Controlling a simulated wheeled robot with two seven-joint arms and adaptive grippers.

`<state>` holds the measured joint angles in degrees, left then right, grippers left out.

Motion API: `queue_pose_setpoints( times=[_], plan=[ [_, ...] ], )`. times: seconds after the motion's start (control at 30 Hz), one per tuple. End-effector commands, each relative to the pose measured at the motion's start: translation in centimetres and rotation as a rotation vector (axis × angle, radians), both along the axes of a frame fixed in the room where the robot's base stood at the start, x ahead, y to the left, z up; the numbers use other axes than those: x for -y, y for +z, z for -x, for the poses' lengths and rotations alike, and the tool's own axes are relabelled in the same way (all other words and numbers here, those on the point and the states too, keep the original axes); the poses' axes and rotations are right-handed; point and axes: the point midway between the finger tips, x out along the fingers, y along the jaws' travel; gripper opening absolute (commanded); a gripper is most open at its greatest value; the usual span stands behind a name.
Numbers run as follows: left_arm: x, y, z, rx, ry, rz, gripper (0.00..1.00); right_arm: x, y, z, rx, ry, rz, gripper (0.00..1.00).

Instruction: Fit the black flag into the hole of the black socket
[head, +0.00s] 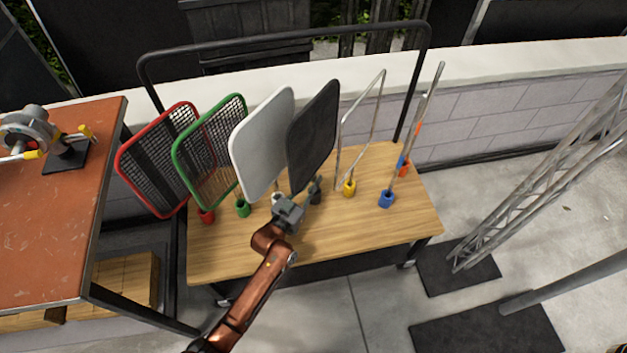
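The black flag (312,135) stands nearly upright above the wooden cart top, between the white flag and the yellow-socket frame. The black socket (316,198) is on the cart top below it, partly hidden by my gripper. My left gripper (312,190) reaches in from below, its fingers at the lower end of the black flag, just above and beside the socket. The fingers are small and dark against the flag, so I cannot tell if they are closed on its stem. Whether the stem is inside the socket is hidden. My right gripper is not in view.
On the wooden cart (390,225), a red mesh flag (150,165), green mesh flag (205,150) and white flag (262,140) stand left. A yellow socket (349,188) and blue socket (386,199) are right. A rust-coloured table (60,220) stands left. The cart's front right is clear.

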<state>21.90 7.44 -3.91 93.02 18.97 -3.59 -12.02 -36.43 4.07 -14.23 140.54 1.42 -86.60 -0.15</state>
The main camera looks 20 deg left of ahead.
Motion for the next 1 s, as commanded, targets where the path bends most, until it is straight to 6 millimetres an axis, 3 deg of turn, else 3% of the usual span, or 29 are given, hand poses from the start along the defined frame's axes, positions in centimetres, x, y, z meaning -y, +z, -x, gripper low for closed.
queue_pose_setpoints(
  times=[0.27, 0.6, 0.77, 1.0],
  plan=[
    [0.0, -0.1, 0.0, -0.002, 0.000, 0.000, 0.30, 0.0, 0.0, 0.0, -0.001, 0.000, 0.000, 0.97],
    [-0.1, -0.3, 0.5, -0.005, 0.000, 0.000, 0.30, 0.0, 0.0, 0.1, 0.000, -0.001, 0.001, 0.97],
    [-0.6, -0.4, 2.6, -0.006, 0.000, -0.002, 0.30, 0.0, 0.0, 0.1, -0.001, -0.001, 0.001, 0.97],
    [-1.6, -0.6, 7.6, -0.004, 0.001, -0.003, 0.30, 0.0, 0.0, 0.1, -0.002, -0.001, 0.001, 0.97]
  ],
)
